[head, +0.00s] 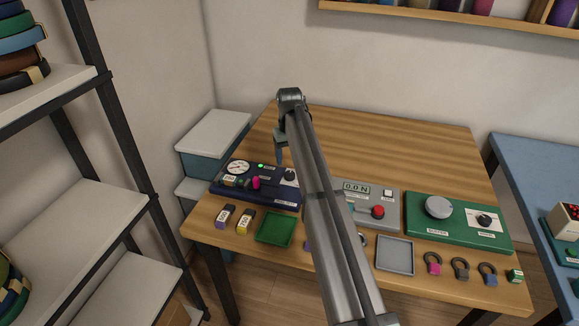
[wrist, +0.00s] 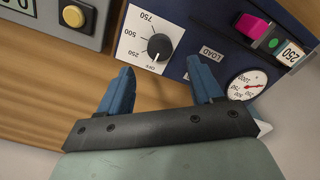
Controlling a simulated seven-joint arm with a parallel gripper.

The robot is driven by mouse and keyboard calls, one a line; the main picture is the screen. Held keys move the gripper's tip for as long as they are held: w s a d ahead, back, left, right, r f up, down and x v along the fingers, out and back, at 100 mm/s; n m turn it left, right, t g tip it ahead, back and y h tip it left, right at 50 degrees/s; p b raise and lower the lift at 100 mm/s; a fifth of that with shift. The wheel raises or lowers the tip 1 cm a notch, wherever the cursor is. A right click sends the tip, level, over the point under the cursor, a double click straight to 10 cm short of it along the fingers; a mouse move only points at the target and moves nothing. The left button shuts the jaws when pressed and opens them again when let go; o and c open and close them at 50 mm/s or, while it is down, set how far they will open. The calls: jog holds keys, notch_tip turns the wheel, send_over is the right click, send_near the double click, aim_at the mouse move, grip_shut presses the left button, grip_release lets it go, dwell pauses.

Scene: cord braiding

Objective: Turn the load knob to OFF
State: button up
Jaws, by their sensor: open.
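The load knob (wrist: 159,45) is black, on a white plate marked 750, 500, 250 and OFF, beside a LOAD label. Its small white mark faces down in the wrist view, near OFF; whether it is exactly at OFF I cannot tell. It also shows in the head view (head: 290,174) at the right end of the navy panel (head: 270,199). My gripper (wrist: 160,70) is open, with blue fingers spread. The knob lies just beyond and between the fingertips, apparently untouched. In the head view my gripper (head: 279,157) hangs by the knob's far left side.
The navy panel also carries a gauge (wrist: 247,85), a magenta lever (wrist: 250,26) and a lit green lamp (head: 261,166). A grey box with a display (head: 356,188) stands to its right, partly behind my arm. A green tray (head: 276,229) and weights lie in front.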

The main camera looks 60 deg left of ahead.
notch_tip(320, 180, up, 8)
jog(key=shift+f, duration=0.15)
dwell(0.5)
notch_tip(320, 180, up, 7)
send_over(289, 173)
dwell(0.6)
dwell(0.3)
